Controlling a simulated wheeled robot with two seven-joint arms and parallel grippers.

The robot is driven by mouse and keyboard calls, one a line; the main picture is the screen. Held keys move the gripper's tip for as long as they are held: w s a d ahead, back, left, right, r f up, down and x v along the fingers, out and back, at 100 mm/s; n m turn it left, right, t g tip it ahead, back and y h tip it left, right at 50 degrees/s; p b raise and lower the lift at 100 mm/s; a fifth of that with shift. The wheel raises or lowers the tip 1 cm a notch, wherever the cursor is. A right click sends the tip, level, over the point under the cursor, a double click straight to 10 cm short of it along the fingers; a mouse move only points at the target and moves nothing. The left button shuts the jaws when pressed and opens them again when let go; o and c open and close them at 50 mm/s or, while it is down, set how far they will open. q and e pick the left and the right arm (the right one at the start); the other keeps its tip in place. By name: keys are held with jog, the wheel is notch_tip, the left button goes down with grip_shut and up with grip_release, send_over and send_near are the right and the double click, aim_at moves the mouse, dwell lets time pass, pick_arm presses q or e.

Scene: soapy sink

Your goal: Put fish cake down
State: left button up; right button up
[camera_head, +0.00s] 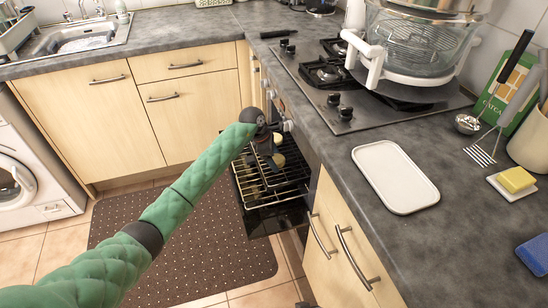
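My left arm reaches in from the left to the open oven. My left gripper (268,155) is dark and small, over the oven rack (283,182), and points down. A small pale yellow-tan piece (279,160), perhaps the fish cake, shows right at its fingers. Another yellowish bit (277,138) shows just above it. The gripper and arm partly hide these, so I cannot tell whether the fingers are shut on the piece or whether it touches the rack. My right gripper is not in view.
A white tray (395,176) lies empty on the right counter. The hob (350,85) carries a large glass-bowled appliance (418,45). A yellow sponge (515,179) and a blue one (537,254) lie at the right. A brown mat (190,245) covers the floor.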

aim_at(275, 159)
pick_arm(q)
jog(key=shift+r, duration=0.1)
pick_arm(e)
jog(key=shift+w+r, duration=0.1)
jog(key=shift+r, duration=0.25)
pick_arm(q)
jog(key=shift+a+r, duration=0.1)
jog(key=shift+r, duration=0.15)
jog(key=v, duration=0.3)
jog(key=b+v, duration=0.1)
jog(key=v, duration=0.7)
jog(key=shift+r, duration=0.25)
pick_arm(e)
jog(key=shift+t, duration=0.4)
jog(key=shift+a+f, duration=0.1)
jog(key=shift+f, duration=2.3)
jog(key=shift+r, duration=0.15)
